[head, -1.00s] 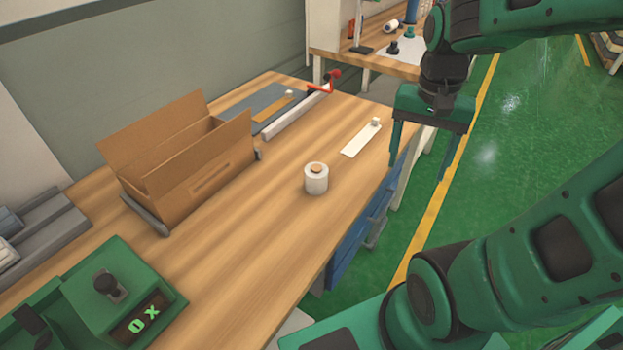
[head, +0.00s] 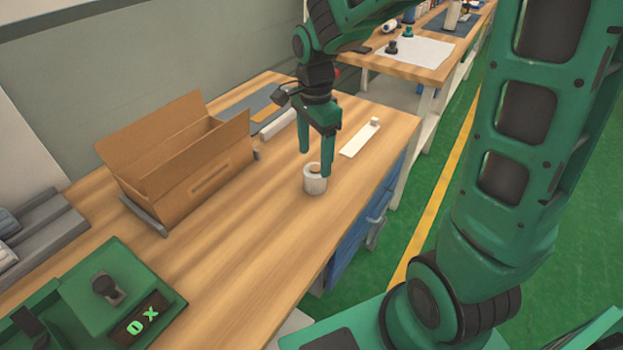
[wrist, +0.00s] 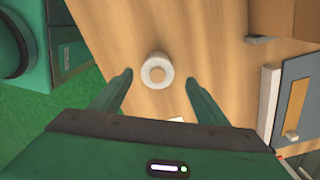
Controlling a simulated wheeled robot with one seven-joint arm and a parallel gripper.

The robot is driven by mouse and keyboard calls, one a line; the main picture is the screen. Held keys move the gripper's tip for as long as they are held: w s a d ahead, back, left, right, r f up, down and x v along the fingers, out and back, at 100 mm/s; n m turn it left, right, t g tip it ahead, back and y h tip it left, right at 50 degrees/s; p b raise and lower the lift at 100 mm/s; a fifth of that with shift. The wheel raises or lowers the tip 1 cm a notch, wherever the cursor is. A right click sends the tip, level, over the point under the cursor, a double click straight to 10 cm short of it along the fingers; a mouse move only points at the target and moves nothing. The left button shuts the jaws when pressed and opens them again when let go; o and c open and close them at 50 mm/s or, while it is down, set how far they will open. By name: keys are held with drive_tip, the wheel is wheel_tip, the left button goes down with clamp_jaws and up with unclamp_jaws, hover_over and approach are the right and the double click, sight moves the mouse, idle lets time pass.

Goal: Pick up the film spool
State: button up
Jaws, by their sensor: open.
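The film spool (head: 315,184) is a white roll standing upright on the wooden workbench (head: 240,240). It also shows in the wrist view (wrist: 157,71), seen from above with its brown core in the middle. My gripper (head: 315,165) is open and points down over the spool. In the head view one finger overlaps the spool's top right and the other is to its upper left. In the wrist view the spool lies ahead of the gap between my two fingertips (wrist: 158,76), with space on both sides. I cannot tell the exact height of the fingertips.
An open cardboard box (head: 200,165) stands left of the spool. A white strip with a small block (head: 360,140) lies behind it to the right. A green device with a display (head: 115,290) is at front left. The bench around the spool is clear.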

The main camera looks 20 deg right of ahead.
sight(315, 171)
drive_tip(key=shift+s+a+f, duration=0.1)
drive_tip(key=shift+s+f, duration=0.05)
drive_tip(key=shift+f, duration=1.75)
drive_tip(key=shift+s+f, duration=0.15)
drive_tip(key=shift+f, duration=1.7)
drive_tip(key=c, duration=1.3)
